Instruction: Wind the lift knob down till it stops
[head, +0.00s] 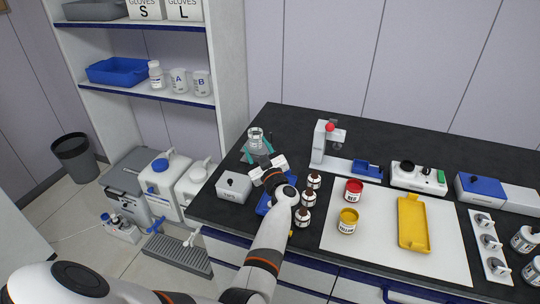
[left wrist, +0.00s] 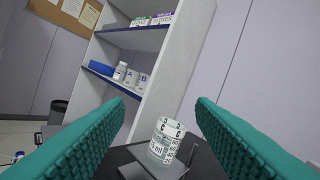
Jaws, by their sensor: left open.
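My left gripper (head: 258,149) is at the back left of the black bench, its teal fingers open and apart. In the left wrist view the two fingers (left wrist: 162,105) frame a clear graduated glass vessel (left wrist: 166,140) with black markings, standing beyond them. The vessel rests on a small grey plate (left wrist: 134,171). In the head view the glass vessel (head: 256,139) shows just past the fingertips; nothing is gripped. I cannot make out a lift knob by the plate. A white stand (head: 319,148) with a red knob (head: 330,127) is to the right. My right gripper is not in view.
A grey box (head: 234,187) stands left of my arm, and several dark bottles (head: 303,217) stand close to its right. Red (head: 354,191) and yellow (head: 347,221) jars and a yellow tray (head: 413,222) are on a white mat (head: 374,248). A shelf unit (head: 226,62) stands behind left.

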